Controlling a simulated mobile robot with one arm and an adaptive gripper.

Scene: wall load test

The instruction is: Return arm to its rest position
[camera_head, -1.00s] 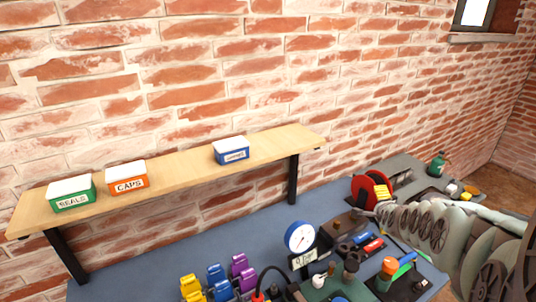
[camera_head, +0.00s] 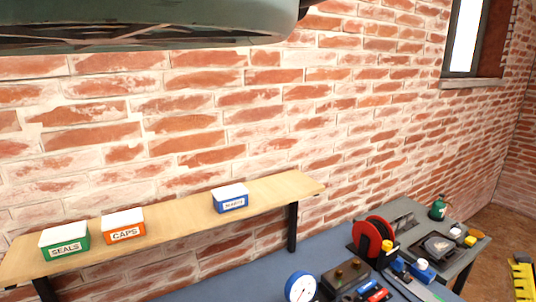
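A dark grey-green part of my own arm (camera_head: 150,22) fills the top left of the head view, close to the camera and above the shelf. My gripper's fingers do not show in this view, so its state is hidden.
A wooden shelf (camera_head: 172,212) on the brick wall holds a green SEALS box (camera_head: 66,249), an orange CAPS box (camera_head: 124,233) and a blue box (camera_head: 231,203).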

